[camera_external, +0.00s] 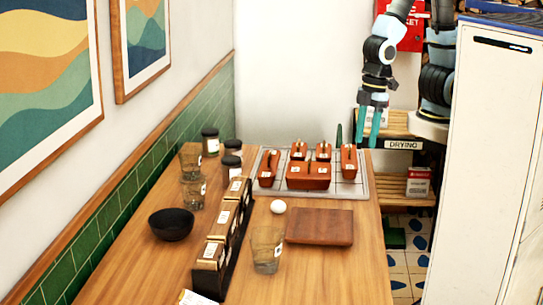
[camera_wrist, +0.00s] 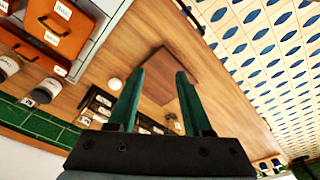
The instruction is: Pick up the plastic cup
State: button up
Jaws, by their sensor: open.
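Three clear cups stand on the wooden table in the external view: one near the front middle (camera_external: 266,250), one at the left (camera_external: 194,193), and one behind it by the wall (camera_external: 190,161). I cannot tell which is plastic. My gripper (camera_external: 370,127) hangs in the air past the table's back right corner, far from all of them, fingers pointing down. In the wrist view its two teal fingers (camera_wrist: 163,75) are apart with nothing held between them. No cup is clearly seen in the wrist view.
A tray (camera_external: 345,188) with several brown containers sits at the table's back. A wooden board (camera_external: 320,227), a white egg-like ball (camera_external: 278,206), a dark bowl (camera_external: 171,225), dark jars (camera_external: 210,142) and a labelled black organiser (camera_external: 232,225) stand nearby. A white cabinet (camera_external: 490,150) is at the right.

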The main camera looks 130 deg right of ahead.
jog(key=shift+c, duration=0.7)
jog(key=shift+w, duration=0.1)
jog(key=m+y+b, duration=0.1)
jog(key=m+b, duration=0.7)
jog(key=b, duration=0.8)
send_near(266, 241)
jog(key=shift+g, duration=0.3)
jog(key=f, duration=0.3)
jog(key=f+p, duration=0.1)
jog(key=f, duration=0.1)
jog(key=shift+w+a, duration=0.25)
jog(key=shift+a, duration=0.1)
jog(key=shift+w+f+p, duration=0.2)
jog(key=shift+f+p, duration=0.35)
jog(key=shift+f, duration=0.8)
jog(key=shift+w+f+p, duration=0.25)
jog(key=shift+f+p, duration=0.3)
jog(key=shift+f, duration=0.8)
